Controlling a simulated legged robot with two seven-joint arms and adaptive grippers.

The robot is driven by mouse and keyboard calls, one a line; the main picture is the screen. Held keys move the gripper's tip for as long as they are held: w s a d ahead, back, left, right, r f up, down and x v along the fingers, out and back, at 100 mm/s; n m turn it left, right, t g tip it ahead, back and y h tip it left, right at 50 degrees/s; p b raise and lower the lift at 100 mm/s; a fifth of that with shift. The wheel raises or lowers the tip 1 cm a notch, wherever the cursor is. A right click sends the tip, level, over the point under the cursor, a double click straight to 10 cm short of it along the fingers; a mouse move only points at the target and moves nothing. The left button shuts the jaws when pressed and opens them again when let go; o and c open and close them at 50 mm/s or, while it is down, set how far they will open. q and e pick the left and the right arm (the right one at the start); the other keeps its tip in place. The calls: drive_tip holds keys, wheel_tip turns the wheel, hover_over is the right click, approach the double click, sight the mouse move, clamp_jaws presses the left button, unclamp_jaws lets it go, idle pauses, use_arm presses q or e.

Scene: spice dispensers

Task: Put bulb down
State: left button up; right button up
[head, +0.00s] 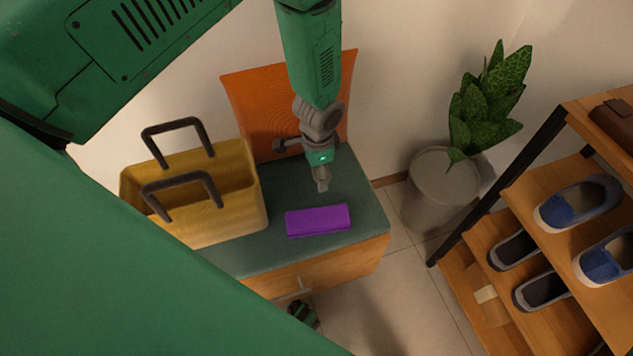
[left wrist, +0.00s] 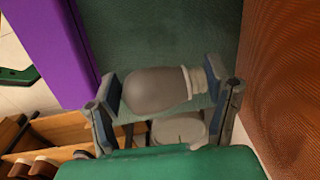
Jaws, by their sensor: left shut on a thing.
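The grey bulb (left wrist: 155,90) with a pale ribbed base lies crosswise between the two fingers of my left gripper (left wrist: 168,92) in the left wrist view. The gripper is shut on it. In the head view my left gripper (head: 322,180) points down over the dark green top of the wooden bench (head: 355,185), behind the purple box (head: 318,220). The gap between the bulb and the bench top cannot be judged.
A yellow bag (head: 235,215) with dark handles stands on the bench at the left. An orange cushion (head: 255,110) leans on the wall behind. A potted plant (head: 445,185) and a shoe rack (head: 545,150) are at the right. Bench top right of the purple box is clear.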

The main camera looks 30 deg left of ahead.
sight(316, 186)
use_arm(q)
wheel_tip(316, 186, down, 5)
drive_tip(key=shift+r+b, duration=0.2)
drive_tip(key=shift+b, duration=0.55)
drive_tip(key=shift+r, duration=0.1)
drive_tip(key=o, duration=1.3)
drive_tip(key=shift+c, duration=0.2)
